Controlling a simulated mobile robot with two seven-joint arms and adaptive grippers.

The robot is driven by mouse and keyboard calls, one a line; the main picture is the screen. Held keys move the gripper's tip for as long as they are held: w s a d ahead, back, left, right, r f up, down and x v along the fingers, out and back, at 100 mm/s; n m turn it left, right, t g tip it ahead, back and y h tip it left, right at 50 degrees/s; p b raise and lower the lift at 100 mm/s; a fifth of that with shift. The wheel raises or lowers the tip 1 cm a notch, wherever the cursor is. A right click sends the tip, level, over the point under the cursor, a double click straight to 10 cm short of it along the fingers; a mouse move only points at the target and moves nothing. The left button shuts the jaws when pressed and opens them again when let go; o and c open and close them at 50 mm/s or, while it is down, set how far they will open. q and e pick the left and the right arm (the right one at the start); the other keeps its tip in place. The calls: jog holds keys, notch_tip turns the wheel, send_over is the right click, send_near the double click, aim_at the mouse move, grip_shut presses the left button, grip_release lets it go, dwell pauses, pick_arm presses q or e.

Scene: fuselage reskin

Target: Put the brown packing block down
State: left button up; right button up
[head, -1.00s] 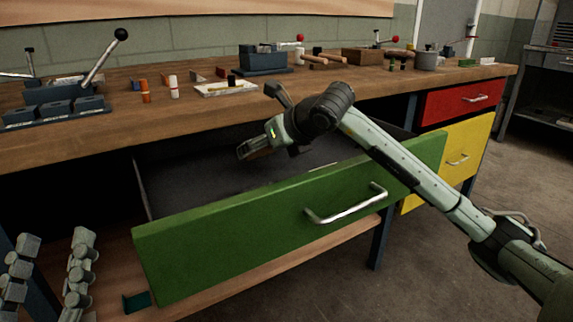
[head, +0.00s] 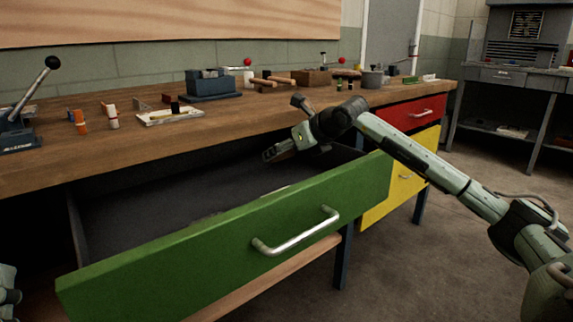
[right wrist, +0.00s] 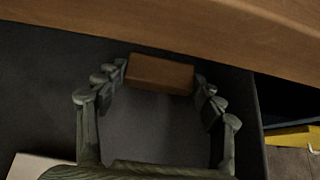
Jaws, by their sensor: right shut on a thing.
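The brown packing block (right wrist: 160,74) is between the fingertips of my right gripper (right wrist: 161,78) in the right wrist view. The gripper is shut on it, with dark drawer floor behind. In the head view my right gripper (head: 273,153) is over the open green drawer (head: 225,238), near the bench's front edge, and the block is hard to make out there. I cannot tell the block's height above the drawer floor. Part of my left gripper (head: 8,286) shows at the lower left edge of the head view; its opening is cut off.
The wooden bench top (head: 125,150) overhangs the drawer close to my right gripper. On it stand a blue-grey fixture (head: 210,86), a brown box (head: 311,77) and small parts. Pale material (right wrist: 35,167) lies in the drawer. The drawer floor beneath the gripper looks clear.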

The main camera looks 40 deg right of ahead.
jog(key=shift+d+f, duration=0.1)
jog(key=shift+d, duration=0.45)
notch_tip(320, 180, down, 3)
jog(key=shift+f+b, duration=0.1)
jog(key=shift+b, duration=0.25)
pick_arm(q)
jog(key=shift+s+a+r+t, duration=0.35)
jog(key=shift+s+r+t, duration=0.15)
jog(key=shift+t, duration=0.1)
pick_arm(e)
jog(key=shift+f, duration=0.15)
jog(key=o, duration=1.1)
pick_arm(q)
jog(key=shift+s+a+r, duration=0.1)
jog(key=shift+s+r, duration=0.05)
jog(key=shift+s, duration=0.05)
pick_arm(e)
jog(key=shift+o, duration=0.2)
